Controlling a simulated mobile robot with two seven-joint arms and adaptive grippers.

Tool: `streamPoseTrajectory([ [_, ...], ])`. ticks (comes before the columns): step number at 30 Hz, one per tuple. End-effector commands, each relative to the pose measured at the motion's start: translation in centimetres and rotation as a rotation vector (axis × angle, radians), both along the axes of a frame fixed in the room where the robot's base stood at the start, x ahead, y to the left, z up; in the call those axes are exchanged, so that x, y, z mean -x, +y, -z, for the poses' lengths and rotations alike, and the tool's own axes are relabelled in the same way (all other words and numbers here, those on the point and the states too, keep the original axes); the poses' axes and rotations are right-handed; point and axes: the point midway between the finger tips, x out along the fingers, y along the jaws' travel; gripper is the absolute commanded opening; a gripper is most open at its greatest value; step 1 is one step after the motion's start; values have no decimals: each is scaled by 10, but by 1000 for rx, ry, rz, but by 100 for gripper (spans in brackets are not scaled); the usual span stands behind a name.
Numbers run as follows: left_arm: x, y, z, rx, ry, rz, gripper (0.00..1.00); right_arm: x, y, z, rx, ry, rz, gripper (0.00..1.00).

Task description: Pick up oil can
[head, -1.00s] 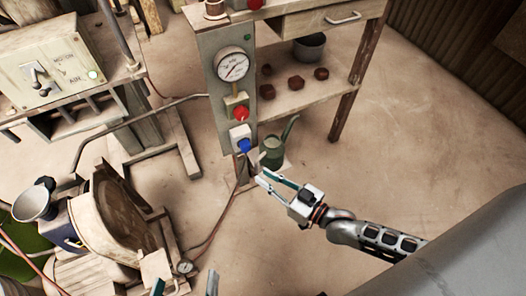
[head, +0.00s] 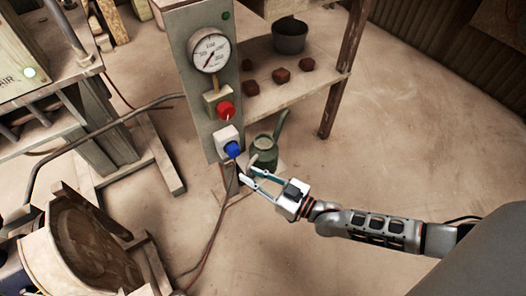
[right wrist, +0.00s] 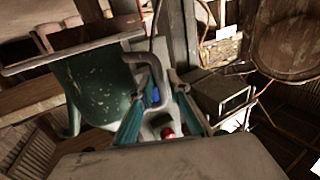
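The oil can (head: 263,152) is dark green with a thin slanted spout. It stands upright on a light base beside the foot of the gauge panel in the head view. It also shows large and close at the left of the right wrist view (right wrist: 95,85). My right gripper (head: 246,170) is open, its teal fingers apart, just in front of the can and partly covering its lower side. In the right wrist view its fingers (right wrist: 160,90) point past the can's right side. A curved grey piece shows near the fingertips; I cannot tell whether it touches the can. My left gripper is out of view.
The grey panel (head: 203,95) with a gauge, red knob (head: 225,110) and blue knob (head: 233,149) rises right behind the gripper. A shelf (head: 300,92) holds dark red pieces and a grey pot (head: 289,36). Cables lie on the floor. Floor to the right is free.

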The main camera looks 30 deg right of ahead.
Motion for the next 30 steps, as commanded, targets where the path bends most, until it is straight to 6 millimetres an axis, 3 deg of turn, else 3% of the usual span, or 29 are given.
streamPoseTrajectory([
  [11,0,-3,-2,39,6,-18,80,-11,5,0,0,1,0,17],
  [13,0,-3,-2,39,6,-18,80,-11,5,0,0,1,0,0],
  [25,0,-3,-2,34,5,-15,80,-11,5,-2,-1,-2,0,0],
  [30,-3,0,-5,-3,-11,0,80,-12,5,-14,-3,-5,0,0],
])
